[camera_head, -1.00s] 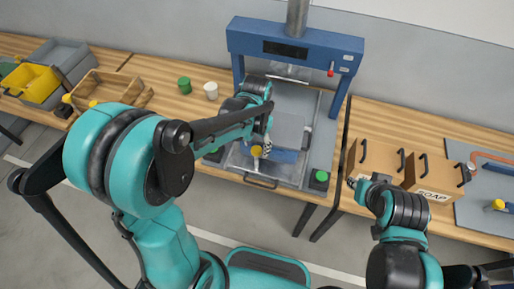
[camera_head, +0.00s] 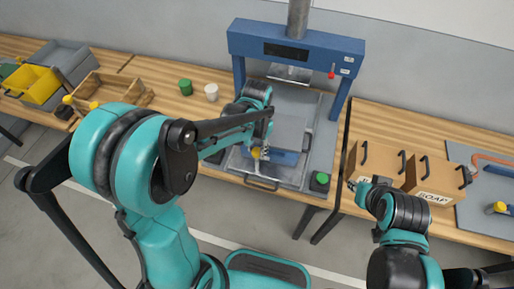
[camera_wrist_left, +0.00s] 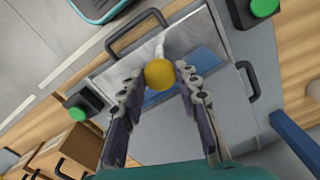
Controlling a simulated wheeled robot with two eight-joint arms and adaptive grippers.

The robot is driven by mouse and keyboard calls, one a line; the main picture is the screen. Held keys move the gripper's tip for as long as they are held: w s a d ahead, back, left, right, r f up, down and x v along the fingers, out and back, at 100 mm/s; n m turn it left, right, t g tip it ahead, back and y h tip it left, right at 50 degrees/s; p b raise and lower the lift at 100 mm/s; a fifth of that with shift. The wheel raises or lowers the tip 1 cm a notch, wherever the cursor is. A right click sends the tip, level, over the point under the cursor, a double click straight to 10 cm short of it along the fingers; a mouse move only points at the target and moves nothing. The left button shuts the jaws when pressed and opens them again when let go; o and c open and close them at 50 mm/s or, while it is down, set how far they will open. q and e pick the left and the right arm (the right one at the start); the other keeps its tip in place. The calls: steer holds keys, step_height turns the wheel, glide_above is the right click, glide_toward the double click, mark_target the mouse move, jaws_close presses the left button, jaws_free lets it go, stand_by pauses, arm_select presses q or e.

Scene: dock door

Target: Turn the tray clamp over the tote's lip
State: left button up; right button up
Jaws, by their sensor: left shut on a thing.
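The tray clamp shows as a yellow knob (camera_wrist_left: 160,74) on a pale metal arm, at the front of a grey metal tray or tote (camera_wrist_left: 192,36) in the left wrist view. My left gripper (camera_wrist_left: 157,80) is shut on this knob, with one finger on each side. In the head view the yellow knob (camera_head: 256,153) sits just below the left gripper (camera_head: 264,146). The gripper partly hides the clamp, so I cannot tell whether its arm lies over the lip. My right gripper (camera_head: 352,186) is small and near the front of the cardboard boxes; its jaws are unclear.
A blue press (camera_head: 293,42) stands over the back of the tray. A blue block (camera_wrist_left: 190,70) lies in the tray. A green button (camera_head: 321,178) is right of the tray. Cardboard boxes (camera_head: 432,178) stand at right. A white cup (camera_head: 211,92) and green cup (camera_head: 186,88) stand at left.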

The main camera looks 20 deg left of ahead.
arm_select(q)
steer(key=n, duration=0.4)
steer(key=shift+n, duration=0.3)
steer(key=n, duration=0.9)
steer(key=shift+n, duration=1.9)
steer(key=o, duration=1.2)
steer(key=shift+c, duration=0.2)
